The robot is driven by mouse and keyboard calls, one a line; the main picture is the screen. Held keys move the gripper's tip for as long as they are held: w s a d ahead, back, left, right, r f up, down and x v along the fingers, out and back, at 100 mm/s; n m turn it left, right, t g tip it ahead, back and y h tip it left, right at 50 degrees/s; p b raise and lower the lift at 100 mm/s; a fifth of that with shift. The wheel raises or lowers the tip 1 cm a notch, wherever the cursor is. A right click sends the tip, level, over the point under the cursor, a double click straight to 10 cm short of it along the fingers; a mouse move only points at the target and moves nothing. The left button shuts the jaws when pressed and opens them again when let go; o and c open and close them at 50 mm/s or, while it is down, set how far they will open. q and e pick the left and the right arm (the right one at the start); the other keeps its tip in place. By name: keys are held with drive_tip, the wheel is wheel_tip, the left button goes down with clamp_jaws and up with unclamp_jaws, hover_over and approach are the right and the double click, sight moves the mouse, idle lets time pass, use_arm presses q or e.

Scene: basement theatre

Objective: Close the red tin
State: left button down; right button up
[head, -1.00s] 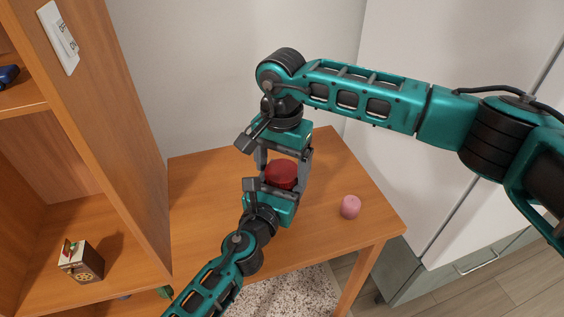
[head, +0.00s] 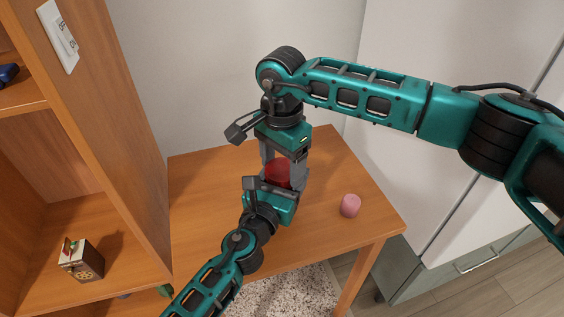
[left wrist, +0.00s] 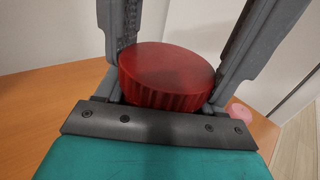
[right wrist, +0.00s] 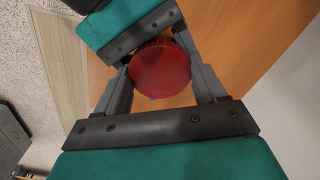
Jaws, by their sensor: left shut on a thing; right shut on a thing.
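The red tin (head: 277,173) is held above the wooden table between my two grippers. In the left wrist view its flat round top and ribbed side (left wrist: 165,75) show between the fingers. My left gripper (head: 272,186) is shut on the tin from the near side. My right gripper (head: 283,170) reaches it from the far side and is shut on it too. The right wrist view shows the round red top (right wrist: 160,71) between its fingers. I cannot tell where lid and body meet; the lower part is hidden.
A pink cylinder (head: 350,206) stands on the table (head: 205,190) right of the grippers. A wooden shelf unit (head: 110,130) with a small patterned box (head: 82,260) is at the left. White cabinets (head: 440,60) stand at the right. The table's left part is clear.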

drive_tip(key=o, duration=1.2)
drive_tip(key=shift+c, duration=0.2)
drive_tip(key=shift+r, duration=2.3)
drive_tip(key=shift+o, duration=0.4)
wheel_tip(320, 180, up, 12)
